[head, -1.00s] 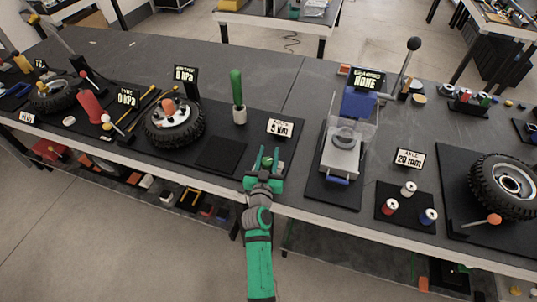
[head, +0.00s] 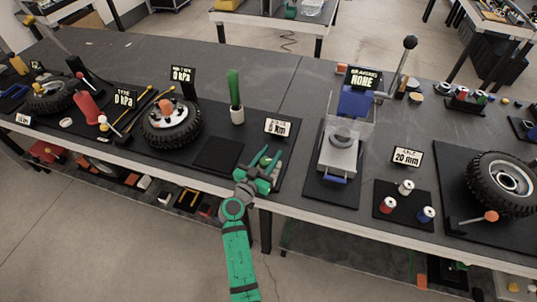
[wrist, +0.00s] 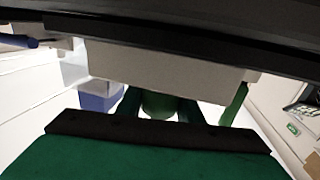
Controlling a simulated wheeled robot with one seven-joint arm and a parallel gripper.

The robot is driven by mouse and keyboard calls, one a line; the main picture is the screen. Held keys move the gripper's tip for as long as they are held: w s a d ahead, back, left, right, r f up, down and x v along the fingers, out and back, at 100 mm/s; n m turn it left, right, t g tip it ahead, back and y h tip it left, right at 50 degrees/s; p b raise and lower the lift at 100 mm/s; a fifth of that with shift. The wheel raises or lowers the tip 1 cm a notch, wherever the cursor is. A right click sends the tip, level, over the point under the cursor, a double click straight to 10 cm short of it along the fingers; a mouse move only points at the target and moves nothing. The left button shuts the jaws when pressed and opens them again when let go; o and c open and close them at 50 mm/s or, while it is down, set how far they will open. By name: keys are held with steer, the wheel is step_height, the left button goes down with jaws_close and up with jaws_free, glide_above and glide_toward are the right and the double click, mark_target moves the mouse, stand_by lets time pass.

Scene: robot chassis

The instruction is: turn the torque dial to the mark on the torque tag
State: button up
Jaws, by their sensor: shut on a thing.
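The torque dial is a small green knob (head: 265,161) on the dark mat near the bench's front edge. My gripper (head: 264,168) is at the dial, with its green fingers on either side of it. In the wrist view, the rounded green knob (wrist: 158,104) sits between the two fingers, and my gripper is shut on it. The dial's scale and pointer are hidden by the gripper. The torque tag (head: 278,127) stands just behind the dial; it is a small white sign with a number in Nm, too small to read surely.
A green-handled tool (head: 235,92) stands upright in a white holder behind and left. A mounted tyre (head: 171,127) lies farther left. To the right is a clear-sided press (head: 338,155) with a blue handle. A bare dark pad (head: 218,155) lies left of my gripper.

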mark_target(261, 167)
steer(key=shift+s+f+m+g+h, duration=0.1)
steer(key=shift+m+g+h, duration=0.2)
steer(key=shift+h, duration=0.1)
steer(key=o, duration=1)
steer(key=shift+o, duration=0.2)
steer(key=v, duration=1.1)
